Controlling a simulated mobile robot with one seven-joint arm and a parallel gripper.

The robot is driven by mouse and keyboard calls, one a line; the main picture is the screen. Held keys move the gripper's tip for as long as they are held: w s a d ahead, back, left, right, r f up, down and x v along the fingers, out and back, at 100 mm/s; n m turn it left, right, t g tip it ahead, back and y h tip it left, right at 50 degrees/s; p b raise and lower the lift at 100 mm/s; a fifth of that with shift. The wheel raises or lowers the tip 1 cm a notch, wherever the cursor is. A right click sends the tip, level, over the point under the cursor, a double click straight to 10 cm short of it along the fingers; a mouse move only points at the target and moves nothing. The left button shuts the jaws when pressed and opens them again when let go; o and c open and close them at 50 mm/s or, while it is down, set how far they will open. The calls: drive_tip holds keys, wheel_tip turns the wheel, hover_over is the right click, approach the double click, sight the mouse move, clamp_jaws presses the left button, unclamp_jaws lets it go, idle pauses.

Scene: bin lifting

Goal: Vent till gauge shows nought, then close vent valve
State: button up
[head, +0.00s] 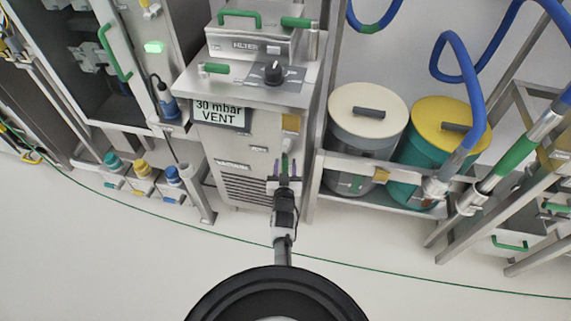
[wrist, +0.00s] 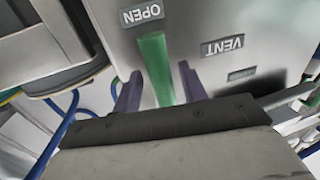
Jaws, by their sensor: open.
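The grey vacuum cabinet (head: 250,147) stands in the centre of the head view. Its display (head: 219,113) reads "30 mbar VENT". The green vent valve lever (wrist: 154,62) shows in the wrist view, with its far end beside a label reading "OPEN" (wrist: 142,12). A "VENT" label (wrist: 222,46) is to the lever's right. My gripper (wrist: 160,86) is open, with one purple finger on each side of the lever. Gaps show between the fingers and the lever. In the head view my gripper (head: 284,167) is at the cabinet's front face; the lever is small there.
A black knob (head: 272,72) and a filter box (head: 253,44) are on top of the cabinet. A cream-lidded drum (head: 368,109) and a yellow-lidded drum (head: 440,128) stand to the right behind a rail. Blue hoses hang there. The floor in front is clear.

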drive_tip(key=s+a+p, duration=0.1)
drive_tip(key=s+p, duration=0.2)
drive_tip(key=s, duration=0.8)
drive_tip(key=shift+a, duration=0.15)
drive_tip(key=shift+s, duration=0.1)
